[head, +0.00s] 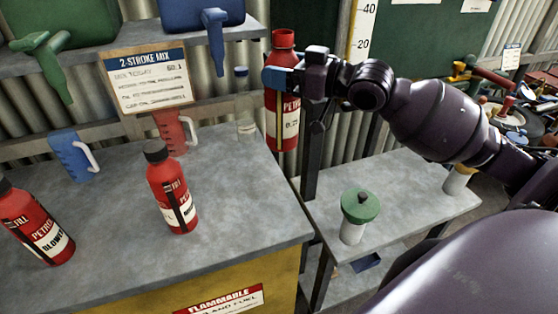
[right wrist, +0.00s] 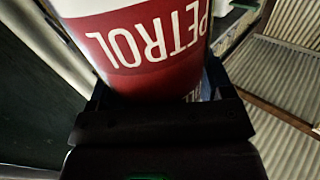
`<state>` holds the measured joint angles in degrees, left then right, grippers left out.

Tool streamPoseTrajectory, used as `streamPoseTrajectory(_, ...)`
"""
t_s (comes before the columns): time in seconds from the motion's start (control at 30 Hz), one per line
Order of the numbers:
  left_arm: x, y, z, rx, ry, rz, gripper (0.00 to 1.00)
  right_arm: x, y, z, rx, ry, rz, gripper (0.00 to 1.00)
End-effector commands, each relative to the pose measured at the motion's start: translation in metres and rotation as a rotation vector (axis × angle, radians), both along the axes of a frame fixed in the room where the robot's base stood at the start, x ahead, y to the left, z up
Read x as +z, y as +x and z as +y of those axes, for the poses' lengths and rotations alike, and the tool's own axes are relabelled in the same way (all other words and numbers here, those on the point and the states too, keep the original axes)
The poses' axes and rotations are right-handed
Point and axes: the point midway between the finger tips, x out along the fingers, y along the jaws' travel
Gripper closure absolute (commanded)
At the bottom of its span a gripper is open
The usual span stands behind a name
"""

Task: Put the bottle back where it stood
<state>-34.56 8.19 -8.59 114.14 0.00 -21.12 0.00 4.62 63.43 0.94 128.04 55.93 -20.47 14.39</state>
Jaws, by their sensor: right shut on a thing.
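A red bottle with a white PETROL label (head: 283,120) is held upright in my right gripper (head: 279,80), above and behind the gap between the two benches. The gripper is shut around its upper part. In the right wrist view the bottle (right wrist: 150,40) fills the space between the jaws, its label upside down. Two similar red petrol bottles stand on the left bench: one with a dark cap (head: 172,190) near the middle, and one marked BLOWER (head: 36,228) at the left edge. My left gripper is not in view.
The grey left bench (head: 110,270) also bears a blue jug (head: 72,157), a red jug (head: 172,130) and a clear bottle (head: 245,118). A 2-STROKE MIX sign (head: 150,80) stands behind. A green-lidded jar (head: 357,215) stands on the lower right bench (head: 405,190).

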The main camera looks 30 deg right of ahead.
Motion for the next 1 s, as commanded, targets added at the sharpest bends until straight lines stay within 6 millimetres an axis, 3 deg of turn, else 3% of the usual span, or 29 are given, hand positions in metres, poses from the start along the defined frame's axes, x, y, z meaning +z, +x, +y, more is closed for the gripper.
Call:
streamPoseTrajectory(0.5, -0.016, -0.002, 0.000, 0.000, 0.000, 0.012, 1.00, -0.106, 0.000, 0.000, 0.000, 0.001, 0.001, 1.00)
streamPoseTrajectory(0.63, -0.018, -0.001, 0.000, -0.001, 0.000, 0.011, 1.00, -0.124, 0.000, 0.000, 0.000, 0.000, 0.000, 1.00)
streamPoseTrajectory(1.0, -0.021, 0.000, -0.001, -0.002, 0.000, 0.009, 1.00, -0.148, 0.000, 0.000, 0.000, -0.001, -0.001, 1.00)
